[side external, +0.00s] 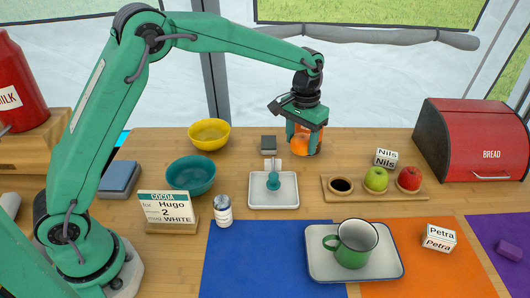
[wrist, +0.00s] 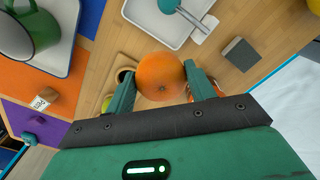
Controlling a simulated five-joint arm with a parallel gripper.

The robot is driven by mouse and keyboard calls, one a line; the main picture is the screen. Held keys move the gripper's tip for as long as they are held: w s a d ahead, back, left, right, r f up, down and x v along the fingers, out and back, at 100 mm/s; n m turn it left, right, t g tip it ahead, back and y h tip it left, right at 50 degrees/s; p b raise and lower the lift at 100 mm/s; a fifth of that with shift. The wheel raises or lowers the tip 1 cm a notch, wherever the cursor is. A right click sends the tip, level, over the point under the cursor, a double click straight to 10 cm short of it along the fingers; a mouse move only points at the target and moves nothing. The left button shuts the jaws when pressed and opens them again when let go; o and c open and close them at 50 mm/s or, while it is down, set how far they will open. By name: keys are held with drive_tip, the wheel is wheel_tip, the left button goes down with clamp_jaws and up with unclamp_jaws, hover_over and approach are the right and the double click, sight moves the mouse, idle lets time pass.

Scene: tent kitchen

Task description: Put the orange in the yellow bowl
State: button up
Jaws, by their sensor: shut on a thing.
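The orange (side external: 301,145) is between the fingers of my gripper (side external: 304,142) at the back of the table, left of the fruit board. In the wrist view my gripper (wrist: 160,88) is shut on the orange (wrist: 160,76), with a green finger on each side. Whether the orange is clear of the table is hard to tell. The yellow bowl (side external: 209,134) stands at the back left of the table, well to the left of my gripper, and looks empty.
A teal bowl (side external: 191,175) stands in front of the yellow bowl. A white tray (side external: 273,197) with a teal utensil and a small grey block (side external: 268,143) lie between bowl and gripper. A wooden board (side external: 357,196) holds a green apple (side external: 376,178) and a red apple (side external: 409,178).

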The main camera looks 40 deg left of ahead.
drive_tip(key=s+a+n, duration=0.1)
drive_tip(key=s+a, duration=0.2)
drive_tip(key=a, duration=0.7)
drive_tip(key=s+a+n, duration=0.2)
drive_tip(key=s+a, duration=0.2)
drive_tip(key=a, duration=0.7)
drive_tip(key=shift+s+f+n, duration=0.15)
drive_tip(key=shift+n, duration=0.15)
drive_tip(key=shift+a, duration=0.15)
approach(209, 133)
drive_tip(key=s+d, duration=0.1)
drive_tip(key=d+f, duration=0.1)
drive_tip(key=s+d+f, duration=0.1)
drive_tip(key=d, duration=0.1)
drive_tip(key=shift+s+f, duration=0.25)
drive_tip(key=shift+s, duration=0.1)
drive_tip(key=shift+f, duration=2)
drive_tip(key=shift+f, duration=0.1)
drive_tip(key=o, duration=0.7)
